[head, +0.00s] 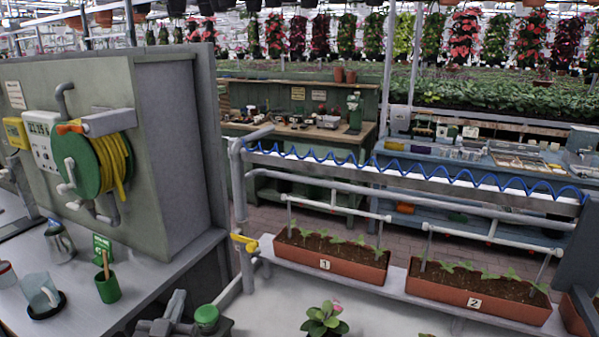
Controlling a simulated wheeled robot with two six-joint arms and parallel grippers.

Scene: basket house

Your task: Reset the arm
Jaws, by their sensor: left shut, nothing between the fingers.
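My left gripper (172,309) shows at the bottom edge, left of centre, in the head view. It is grey, and its fingers are shut with nothing between them. It is close to the right edge of the grey bench (75,308), in front of the grey-green cabinet (180,150). A round green cap (207,316) shows just to its right; I cannot tell whether they touch. My right gripper is out of view.
A green cup (108,289), a clear jug (41,291) and a metal pitcher (59,243) stand on the bench. Planter 1 (330,269) and planter 2 (480,308) line the rack at right. A potted plant (325,320) is at the bottom. White surface lies between.

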